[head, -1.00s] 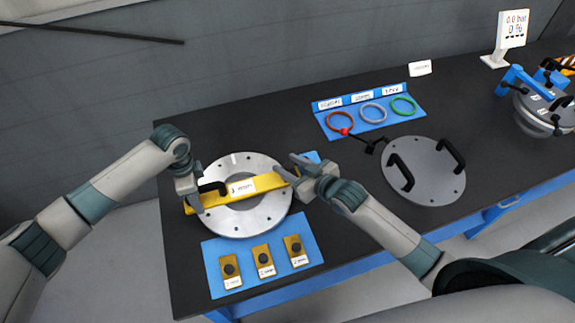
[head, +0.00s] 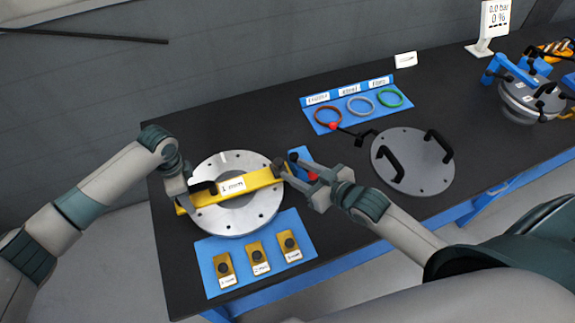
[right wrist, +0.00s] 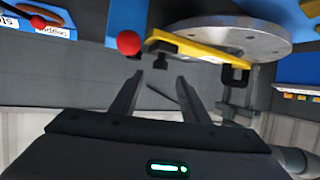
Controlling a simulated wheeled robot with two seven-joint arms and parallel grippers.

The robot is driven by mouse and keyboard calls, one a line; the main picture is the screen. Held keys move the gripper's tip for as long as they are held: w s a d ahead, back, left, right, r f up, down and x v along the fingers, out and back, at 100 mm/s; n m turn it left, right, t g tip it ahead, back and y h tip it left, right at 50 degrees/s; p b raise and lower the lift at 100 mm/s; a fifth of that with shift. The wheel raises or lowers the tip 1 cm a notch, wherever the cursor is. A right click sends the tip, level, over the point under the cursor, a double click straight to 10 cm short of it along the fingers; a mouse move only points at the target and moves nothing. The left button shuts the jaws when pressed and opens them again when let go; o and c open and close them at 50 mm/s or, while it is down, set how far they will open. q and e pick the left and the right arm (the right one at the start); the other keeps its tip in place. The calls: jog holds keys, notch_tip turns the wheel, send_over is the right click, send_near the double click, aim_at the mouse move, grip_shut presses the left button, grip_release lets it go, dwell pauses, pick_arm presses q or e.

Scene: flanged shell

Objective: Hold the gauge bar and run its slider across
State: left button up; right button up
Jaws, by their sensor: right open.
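The yellow gauge bar (head: 255,181) lies across the silver flanged shell (head: 240,222), with a white label on it. My left gripper (head: 187,193) is at the black handle (head: 205,187) near the bar's left end and looks closed on it; its fingertips are partly hidden. My right gripper (head: 291,178) is open and empty, just off the bar's right end, where a dark piece shows. In the right wrist view its two fingers (right wrist: 158,82) are apart, with a small black part (right wrist: 160,62) under the bar (right wrist: 195,50) just beyond them. I cannot tell if this is the slider.
A red ball (right wrist: 129,42) is close to the right gripper. A blue mat (head: 212,256) with several brass blocks lies in front of the shell. A grey lid (head: 412,165) with black handles and a blue ring tray (head: 345,122) lie to the right and behind.

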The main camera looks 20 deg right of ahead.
jog(key=shift+v, duration=1.65)
pick_arm(q)
jog(key=o, duration=1.7)
notch_tip(320, 180, up, 12)
